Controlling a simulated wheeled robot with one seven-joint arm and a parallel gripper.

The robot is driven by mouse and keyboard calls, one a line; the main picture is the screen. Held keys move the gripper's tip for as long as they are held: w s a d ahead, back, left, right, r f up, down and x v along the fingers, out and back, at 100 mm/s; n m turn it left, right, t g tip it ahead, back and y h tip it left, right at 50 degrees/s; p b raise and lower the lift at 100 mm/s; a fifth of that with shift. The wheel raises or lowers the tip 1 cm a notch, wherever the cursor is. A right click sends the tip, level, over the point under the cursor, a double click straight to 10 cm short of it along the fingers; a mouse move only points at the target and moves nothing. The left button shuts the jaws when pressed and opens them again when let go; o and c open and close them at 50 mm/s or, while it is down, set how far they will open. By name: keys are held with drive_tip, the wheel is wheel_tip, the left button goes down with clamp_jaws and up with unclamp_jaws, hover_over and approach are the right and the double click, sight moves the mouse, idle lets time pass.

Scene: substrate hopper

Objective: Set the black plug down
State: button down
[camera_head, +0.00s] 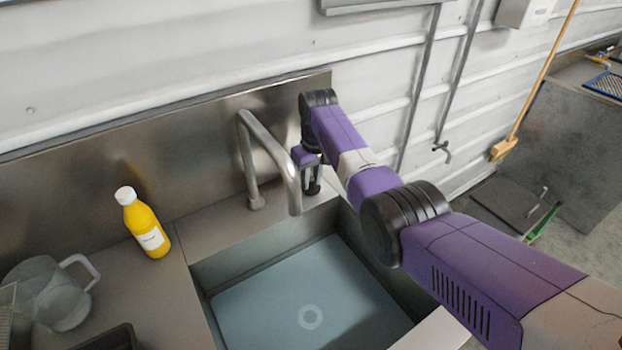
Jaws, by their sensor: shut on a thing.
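My gripper (312,178) points down over the steel ledge at the back right of the sink, just right of the faucet. It is shut on the black plug (312,188), a small dark shape at its fingertips. The fingers partly hide the plug. I cannot tell whether the plug touches the ledge or hangs just above it. The sink (232,257) holds bluish water, and a pale drain ring (310,317) shows at its bottom.
The curved faucet (270,150) stands close to the left of my gripper. A yellow bottle (148,228) and a clear jug (55,295) stand on the left counter. A dark tray edge (110,338) shows at the bottom left. A steel backsplash (200,135) rises behind the ledge.

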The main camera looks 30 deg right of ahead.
sight(314, 190)
drive_tip(key=shift+f, duration=0.15)
drive_tip(key=c, duration=1.2)
unclamp_jaws()
drive_tip(key=r, duration=0.4)
drive_tip(key=s+r, duration=0.1)
drive_tip(key=r, duration=0.7)
drive_tip(key=shift+s+b, duration=0.2)
drive_tip(key=shift+b, duration=0.1)
